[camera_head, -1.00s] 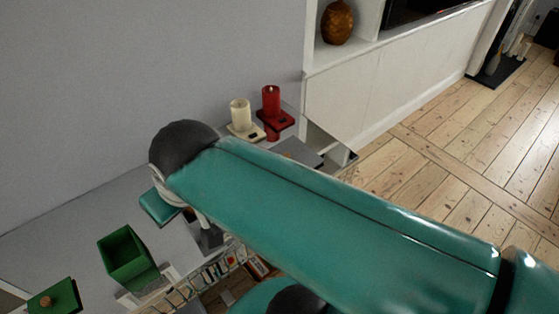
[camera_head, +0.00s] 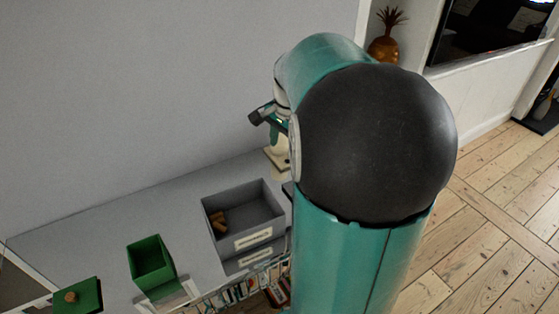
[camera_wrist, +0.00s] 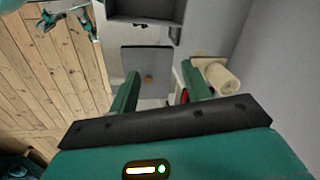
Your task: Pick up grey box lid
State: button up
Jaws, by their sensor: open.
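The grey box lid (camera_wrist: 147,62) is a flat grey square with a small brown knob, lying on the shelf top in the wrist view. It is hidden behind my arm in the head view. My gripper (camera_wrist: 160,72) is open and empty, its two green fingers apart. In the wrist picture, the lid shows beyond and between the fingers, with the knob nearer the left finger; I cannot tell the height gap. The open grey box (camera_head: 248,218) holds small brown pieces. Its edge also shows at the top of the wrist view (camera_wrist: 146,20).
A cream candle (camera_wrist: 221,77) on a stand is close to the right finger, with a bit of red candle (camera_wrist: 184,97) between the fingers. A green box (camera_head: 151,262) and green lid (camera_head: 78,297) are at lower left. A wall runs behind the shelf.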

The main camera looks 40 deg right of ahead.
jog(key=s+d+f+m+y, duration=0.15)
jog(key=d+f+m, duration=0.25)
jog(key=d, duration=0.4)
jog(key=s+d+f+m, duration=0.3)
jog(key=d+f, duration=0.1)
jog(key=d, duration=0.3)
jog(key=shift+m+g, duration=0.3)
jog(key=f, duration=0.4)
jog(key=w+f, duration=0.1)
jog(key=f, duration=0.8)
jog(key=shift+w+a+f, duration=0.15)
jog(key=shift+a+f, duration=0.15)
jog(key=shift+f, duration=0.1)
grip_shut()
